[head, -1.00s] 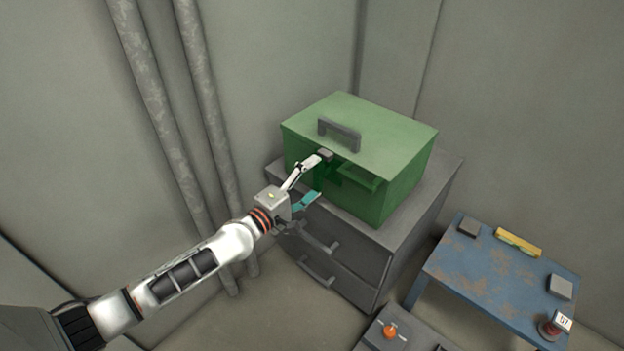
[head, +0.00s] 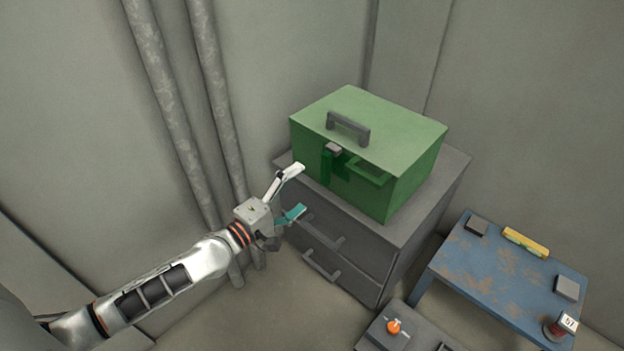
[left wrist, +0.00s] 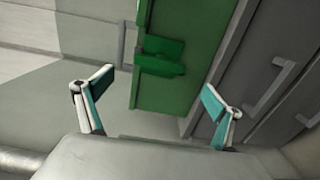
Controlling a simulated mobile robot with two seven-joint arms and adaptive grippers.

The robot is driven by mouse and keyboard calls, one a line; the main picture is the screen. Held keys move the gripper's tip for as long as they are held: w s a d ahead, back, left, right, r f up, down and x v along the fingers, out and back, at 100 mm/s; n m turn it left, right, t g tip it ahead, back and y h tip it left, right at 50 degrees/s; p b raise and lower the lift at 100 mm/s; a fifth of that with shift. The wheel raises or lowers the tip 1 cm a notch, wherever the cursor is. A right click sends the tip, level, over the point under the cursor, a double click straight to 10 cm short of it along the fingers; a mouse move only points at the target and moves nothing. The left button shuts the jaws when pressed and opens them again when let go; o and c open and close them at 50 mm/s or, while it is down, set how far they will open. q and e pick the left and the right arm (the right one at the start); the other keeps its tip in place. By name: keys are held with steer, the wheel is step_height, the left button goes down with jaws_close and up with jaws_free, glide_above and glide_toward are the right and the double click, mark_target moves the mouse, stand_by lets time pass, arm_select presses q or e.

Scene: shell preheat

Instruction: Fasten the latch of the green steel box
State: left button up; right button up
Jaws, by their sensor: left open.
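The green steel box (head: 415,160) stands on a grey drawer cabinet with its lid down. A grey latch tab (head: 333,148) sits at the lid's front edge, above a dark green plate (head: 328,168) on the box front. I cannot tell whether the latch is caught. My left gripper (head: 300,190) is open and empty, in front of the box and apart from the latch, low and to its left. In the left wrist view the gripper (left wrist: 158,82) spreads its fingers below dark green latch parts (left wrist: 160,66) on the box front (left wrist: 195,35). My right gripper is out of view.
The grey cabinet (head: 435,200) has drawer handles jutting below the box. Pipes (head: 215,95) run along the wall at left. A worn blue table (head: 500,280) with small items stands at right. A grey unit with an orange knob (head: 393,327) is at the bottom.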

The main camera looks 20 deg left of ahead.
arm_select(q)
steer(key=shift+v, duration=2.05)
